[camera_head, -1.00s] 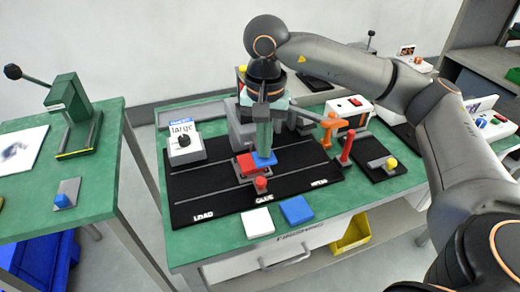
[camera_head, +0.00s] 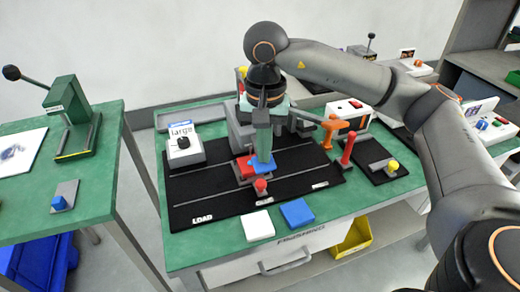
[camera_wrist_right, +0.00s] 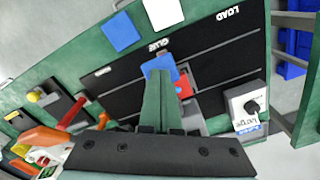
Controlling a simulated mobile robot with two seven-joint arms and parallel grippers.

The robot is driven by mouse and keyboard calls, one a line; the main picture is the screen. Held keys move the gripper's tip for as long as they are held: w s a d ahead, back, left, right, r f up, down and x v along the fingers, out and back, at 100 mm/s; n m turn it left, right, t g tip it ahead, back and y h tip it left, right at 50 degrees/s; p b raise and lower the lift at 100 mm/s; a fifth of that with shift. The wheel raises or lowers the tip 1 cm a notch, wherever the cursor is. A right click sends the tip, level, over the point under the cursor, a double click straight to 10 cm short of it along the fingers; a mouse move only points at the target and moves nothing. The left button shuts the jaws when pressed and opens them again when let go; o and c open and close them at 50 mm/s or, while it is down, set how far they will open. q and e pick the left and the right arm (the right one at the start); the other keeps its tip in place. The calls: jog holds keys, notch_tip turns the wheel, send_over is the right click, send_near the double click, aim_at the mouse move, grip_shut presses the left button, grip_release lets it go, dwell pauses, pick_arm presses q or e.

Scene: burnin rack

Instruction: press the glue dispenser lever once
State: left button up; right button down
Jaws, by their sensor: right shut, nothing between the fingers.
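My right gripper (camera_head: 262,150) points down over the middle of the black mat (camera_head: 205,212), its green fingers shut and empty. A blue piece (camera_head: 262,165) shows right at the fingertips, above or beside a red block (camera_head: 243,165); whether they touch is not clear. In the right wrist view the fingers (camera_wrist_right: 160,85) end at the blue piece (camera_wrist_right: 158,66). A grey machine (camera_head: 240,130) stands behind the gripper and is partly hidden by it. I cannot tell for sure which part is the dispenser lever. The left gripper is not in view.
A red knob (camera_head: 260,186) stands in front of the gripper. To the right are an orange handle (camera_head: 332,126) and a red post (camera_head: 347,148). A white dial box (camera_head: 184,147) stands left. White (camera_head: 257,225) and blue (camera_head: 297,212) tiles lie in front.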

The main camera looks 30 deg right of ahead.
notch_tip(320, 180, up, 11)
jog(key=p, duration=0.7)
jog(key=shift+s+p, duration=0.2)
jog(key=shift+p, duration=0.2)
dwell(0.5)
dwell(0.4)
